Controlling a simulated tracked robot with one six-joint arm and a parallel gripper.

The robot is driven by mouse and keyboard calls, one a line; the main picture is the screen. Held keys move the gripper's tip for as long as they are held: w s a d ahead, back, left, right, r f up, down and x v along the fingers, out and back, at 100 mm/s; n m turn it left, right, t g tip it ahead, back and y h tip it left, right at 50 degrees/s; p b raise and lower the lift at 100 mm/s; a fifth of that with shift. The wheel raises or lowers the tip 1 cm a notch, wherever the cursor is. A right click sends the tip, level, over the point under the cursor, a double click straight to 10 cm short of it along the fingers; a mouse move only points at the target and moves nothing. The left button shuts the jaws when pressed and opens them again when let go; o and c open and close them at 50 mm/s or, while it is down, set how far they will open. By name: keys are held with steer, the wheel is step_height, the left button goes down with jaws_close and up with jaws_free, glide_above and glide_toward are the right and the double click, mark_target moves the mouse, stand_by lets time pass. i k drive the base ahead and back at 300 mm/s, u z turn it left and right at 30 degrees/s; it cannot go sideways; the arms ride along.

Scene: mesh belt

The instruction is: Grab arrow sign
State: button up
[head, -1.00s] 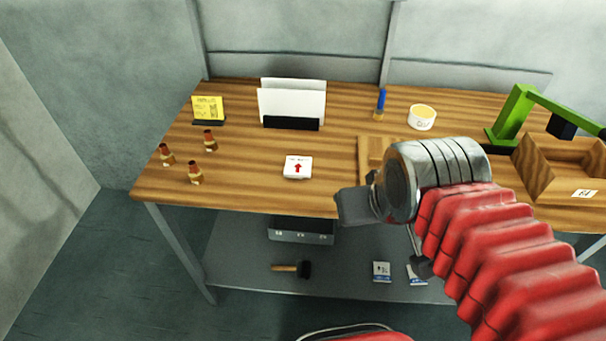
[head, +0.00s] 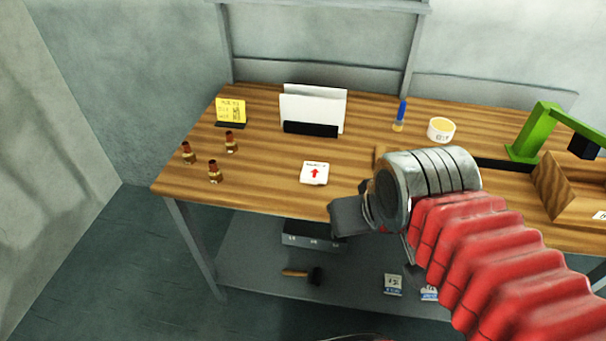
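The arrow sign (head: 314,173) is a small white block with a red arrow on its face. It lies on the wooden table top near the front edge, left of the middle of the head view. My gripper (head: 342,216) is at the end of my red bellows-covered arm, in front of the table edge and to the lower right of the sign. It is apart from the sign. The fingers are seen as one dark shape, so their opening is hidden.
Several brass-coloured pieces (head: 215,171) and a yellow note (head: 231,111) stand at left. Behind the sign are white panels in a black holder (head: 310,129). A blue-handled tool (head: 401,115), a white round tub (head: 441,130), a green stand (head: 540,130) and a wooden box (head: 556,190) are at right.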

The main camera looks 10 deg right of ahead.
mark_target(312, 172)
steer(key=u, duration=3.65)
steer(key=k, duration=1.05)
steer(key=u, duration=0.05)
